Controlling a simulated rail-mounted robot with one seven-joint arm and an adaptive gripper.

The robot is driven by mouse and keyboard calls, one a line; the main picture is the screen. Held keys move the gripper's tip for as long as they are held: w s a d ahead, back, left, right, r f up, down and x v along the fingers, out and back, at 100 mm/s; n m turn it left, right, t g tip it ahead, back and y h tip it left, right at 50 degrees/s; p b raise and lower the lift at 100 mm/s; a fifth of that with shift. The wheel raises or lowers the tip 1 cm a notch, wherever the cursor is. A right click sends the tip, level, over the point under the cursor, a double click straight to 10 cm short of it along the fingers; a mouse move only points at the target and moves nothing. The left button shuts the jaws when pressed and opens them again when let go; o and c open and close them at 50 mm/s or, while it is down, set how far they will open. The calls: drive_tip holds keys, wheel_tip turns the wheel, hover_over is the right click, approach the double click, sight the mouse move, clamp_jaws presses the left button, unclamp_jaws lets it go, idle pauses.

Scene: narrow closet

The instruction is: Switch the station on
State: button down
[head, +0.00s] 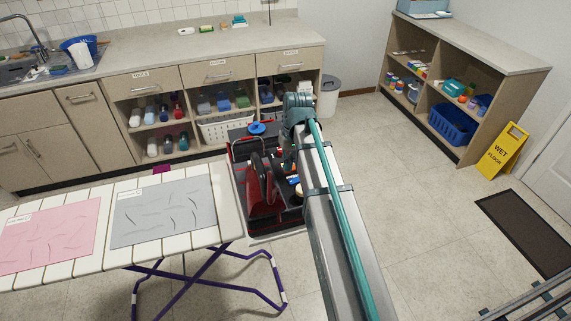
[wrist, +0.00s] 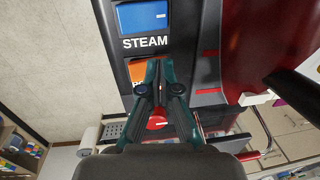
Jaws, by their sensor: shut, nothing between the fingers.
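The station (head: 262,188), a red and black unit, stands beside the right end of the ironing board in the head view. In the wrist view its dark panel (wrist: 185,35) fills the upper middle. It has a blue button (wrist: 144,16) labelled STEAM and, below it, an orange button (wrist: 136,70) whose label is mostly hidden by my finger. My gripper (wrist: 156,66) is shut and empty, its tips over the right edge of the orange button. I cannot tell whether they touch it. In the head view my arm hides the gripper.
The ironing board (head: 232,205) holds a pink cloth (head: 50,235) and a grey cloth (head: 165,212). A counter with shelves (head: 215,70) runs along the back. A shelf unit (head: 470,50) and a wet floor sign (head: 503,150) stand right.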

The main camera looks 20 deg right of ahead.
drive_tip(key=shift+d+r, duration=0.15)
drive_tip(key=shift+d, duration=0.2)
drive_tip(key=shift+r, duration=0.1)
drive_tip(key=r+p, duration=0.3)
drive_tip(key=shift+a+r, duration=0.3)
drive_tip(key=shift+r, duration=0.1)
drive_tip(key=shift+a+r, duration=0.15)
drive_tip(key=shift+r, duration=0.2)
wheel_tip(320, 180, up, 9)
drive_tip(key=b, duration=0.3)
hover_over(283, 173)
drive_tip(key=shift+a, duration=0.1)
